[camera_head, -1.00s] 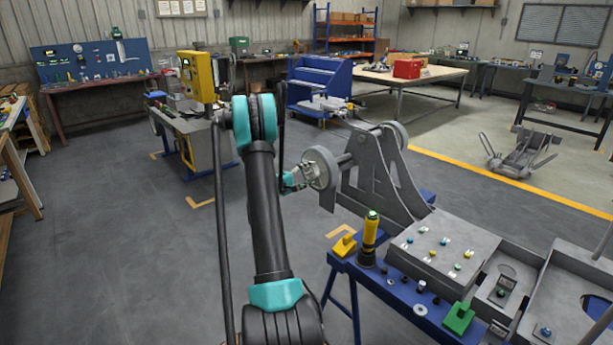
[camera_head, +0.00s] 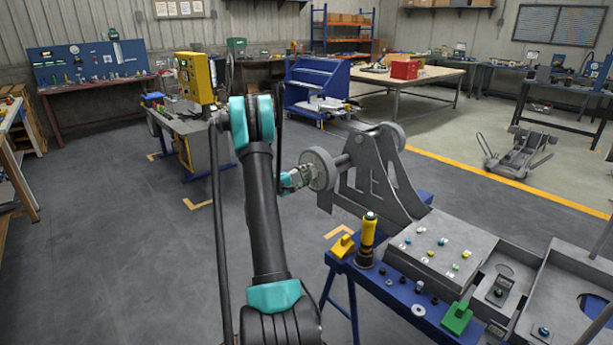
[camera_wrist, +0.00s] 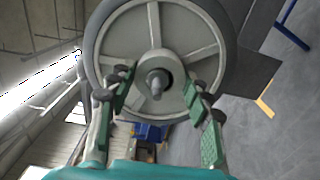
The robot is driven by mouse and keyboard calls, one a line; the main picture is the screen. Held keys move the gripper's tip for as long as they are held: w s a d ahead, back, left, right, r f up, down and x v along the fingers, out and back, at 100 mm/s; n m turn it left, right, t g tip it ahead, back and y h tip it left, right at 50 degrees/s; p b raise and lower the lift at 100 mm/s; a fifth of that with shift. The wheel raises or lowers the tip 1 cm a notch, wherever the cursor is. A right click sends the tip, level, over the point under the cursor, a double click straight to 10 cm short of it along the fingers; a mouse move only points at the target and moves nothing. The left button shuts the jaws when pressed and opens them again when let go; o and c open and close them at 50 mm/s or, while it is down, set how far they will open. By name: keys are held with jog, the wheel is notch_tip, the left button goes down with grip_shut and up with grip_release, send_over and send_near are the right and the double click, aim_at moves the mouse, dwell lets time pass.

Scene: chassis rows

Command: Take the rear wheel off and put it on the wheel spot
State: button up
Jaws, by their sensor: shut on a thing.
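The rear wheel (camera_head: 318,171), a grey spoked disc with a dark tyre, stands upright on the near end of the axle of the grey chassis (camera_head: 386,180). It fills the top of the wrist view (camera_wrist: 152,28), with a round hub and a stub sticking out of its middle. My gripper (camera_head: 298,178) is at the wheel's outer face. In the wrist view my gripper's two fingers (camera_wrist: 158,86) lie on either side of the hub, shut on the wheel there. The chassis behind the wheel is mostly hidden in the wrist view. I cannot make out the wheel spot.
A blue bench (camera_head: 397,291) under the chassis holds a yellow-and-black tool (camera_head: 367,240), a yellow block (camera_head: 343,246), a green block (camera_head: 457,318) and small parts. A yellow machine (camera_head: 197,80) and a blue cart (camera_head: 314,88) stand behind. Floor to the left is clear.

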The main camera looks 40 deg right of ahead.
jog(key=shift+c, duration=0.6)
jog(key=shift+a, duration=0.5)
jog(key=s+a, duration=0.1)
jog(key=a, duration=1.2)
dwell(1.5)
jog(key=shift+a, duration=0.1)
dwell(0.4)
jog(key=w+a+r+n+t+y, duration=0.3)
jog(key=w+a+n+t+y, duration=0.45)
jog(key=w+a+t, duration=0.65)
jog(key=w+a+r+n+t+y, duration=0.1)
jog(key=a+n+y, duration=0.4)
jog(key=a, duration=0.5)
jog(key=w+a+r+n+t+y, duration=0.1)
jog(key=w+a+r+n+y, duration=0.1)
jog(key=a, duration=0.8)
jog(key=shift+w+a+r+n+t+y, duration=0.2)
jog(key=shift+r+n+t+y, duration=0.35)
jog(key=shift+n+y, duration=1)
